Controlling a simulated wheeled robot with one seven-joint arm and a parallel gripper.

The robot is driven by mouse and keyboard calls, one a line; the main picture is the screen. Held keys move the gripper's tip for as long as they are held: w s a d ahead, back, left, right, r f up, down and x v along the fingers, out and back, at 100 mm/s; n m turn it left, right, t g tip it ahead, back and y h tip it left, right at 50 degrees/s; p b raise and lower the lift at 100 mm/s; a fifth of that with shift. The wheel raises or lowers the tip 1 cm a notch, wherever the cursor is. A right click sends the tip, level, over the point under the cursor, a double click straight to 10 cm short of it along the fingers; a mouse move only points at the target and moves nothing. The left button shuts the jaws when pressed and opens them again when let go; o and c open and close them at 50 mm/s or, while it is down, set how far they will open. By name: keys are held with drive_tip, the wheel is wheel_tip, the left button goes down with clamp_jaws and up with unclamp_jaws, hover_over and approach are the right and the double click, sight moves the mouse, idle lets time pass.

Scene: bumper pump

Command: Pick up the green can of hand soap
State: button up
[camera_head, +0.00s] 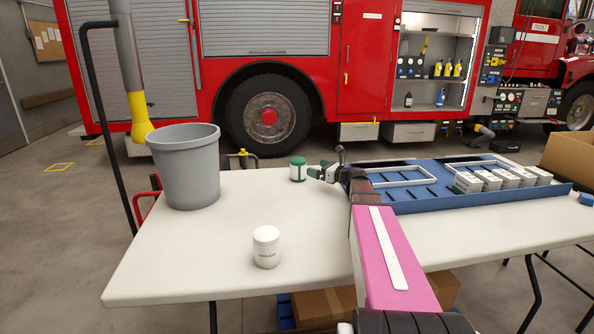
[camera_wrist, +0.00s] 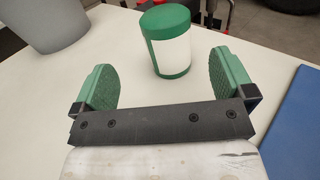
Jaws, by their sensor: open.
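The green can of hand soap (camera_head: 298,169) stands upright on the white table near its back edge. It has a green lid, a green base and a white label. My gripper (camera_head: 318,173) is just to the right of the can in the head view. In the wrist view, the can (camera_wrist: 168,42) stands ahead of my open gripper (camera_wrist: 160,78), roughly centred between the two green-padded fingers and beyond their tips. The jaws are empty.
A white can (camera_head: 266,247) stands near the front of the white table (camera_head: 190,262). A grey bin (camera_head: 186,170) is at the left. A blue tray (camera_head: 440,200) with several white boxes lies at the right. Table between bin and tray is mostly free.

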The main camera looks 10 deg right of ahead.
sight(305, 163)
drive_tip(key=x, duration=1)
drive_tip(key=shift+w+d, duration=0.2)
drive_tip(key=shift+w, duration=0.05)
drive_tip(key=c, duration=1.2)
